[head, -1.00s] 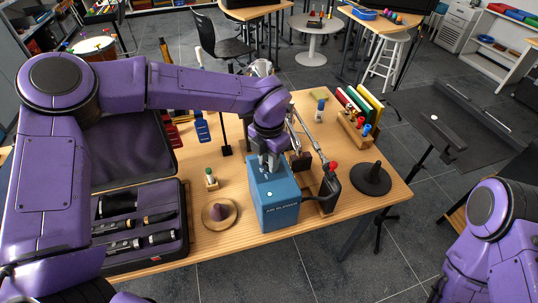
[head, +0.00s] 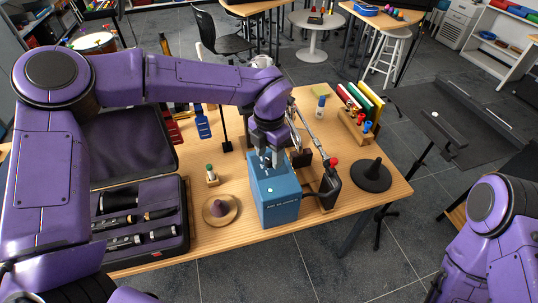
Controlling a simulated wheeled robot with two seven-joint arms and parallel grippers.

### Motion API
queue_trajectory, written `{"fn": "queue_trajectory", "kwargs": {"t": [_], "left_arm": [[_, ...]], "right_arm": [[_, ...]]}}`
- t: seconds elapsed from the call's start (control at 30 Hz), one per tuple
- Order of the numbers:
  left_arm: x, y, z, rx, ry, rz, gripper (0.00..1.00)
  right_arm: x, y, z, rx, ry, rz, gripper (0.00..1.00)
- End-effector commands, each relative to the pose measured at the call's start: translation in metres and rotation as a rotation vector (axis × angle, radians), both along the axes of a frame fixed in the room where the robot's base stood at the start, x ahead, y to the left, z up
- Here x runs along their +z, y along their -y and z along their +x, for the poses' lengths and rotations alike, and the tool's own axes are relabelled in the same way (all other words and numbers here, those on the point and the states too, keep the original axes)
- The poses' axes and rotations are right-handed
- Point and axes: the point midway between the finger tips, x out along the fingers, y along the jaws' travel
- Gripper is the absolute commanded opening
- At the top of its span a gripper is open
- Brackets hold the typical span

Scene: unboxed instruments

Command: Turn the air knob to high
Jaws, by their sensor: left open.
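A blue box-shaped air blower (head: 275,200) stands near the front edge of the wooden table. A small pale round spot (head: 270,189) shows on its top; I cannot tell if this is the air knob or a light. My left gripper (head: 270,163) points down at the rear part of the blower's top, with its fingers apart. The fingertips are small in view, and I cannot tell whether they touch anything. Whatever lies between them is hard to make out. My right gripper is out of view; only my right arm shows at the lower right.
An open instrument case (head: 182,249) lies left of the blower. Right of the blower are a dark holder (head: 329,189) with a red-tipped rod and a black cone stand (head: 371,176). Coloured books (head: 360,103) stand behind.

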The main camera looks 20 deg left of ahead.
Motion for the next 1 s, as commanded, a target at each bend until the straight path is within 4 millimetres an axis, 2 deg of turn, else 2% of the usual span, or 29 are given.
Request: {"fn": "queue_trajectory", "kwargs": {"t": [0.2, 0.4, 0.57, 0.9, 1.0], "left_arm": [[0.051, 0.0, 0.001, 0.001, 0.007, -0.002, 0.52], [0.087, -0.001, 0.0, 0.001, 0.004, -0.001, 0.52], [0.096, -0.001, 0.0, 0.0, 0.001, -0.002, 0.52], [0.096, -0.001, 0.0, 0.0, 0.0, -0.001, 0.52], [0.103, -0.001, 0.0, 0.0, 0.001, -0.002, 0.52]], "right_arm": [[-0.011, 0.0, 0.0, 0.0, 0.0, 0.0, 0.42], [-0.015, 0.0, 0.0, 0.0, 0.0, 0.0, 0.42], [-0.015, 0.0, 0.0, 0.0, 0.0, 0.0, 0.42], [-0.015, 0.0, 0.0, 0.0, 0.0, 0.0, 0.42], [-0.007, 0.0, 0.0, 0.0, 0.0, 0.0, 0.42]]}}
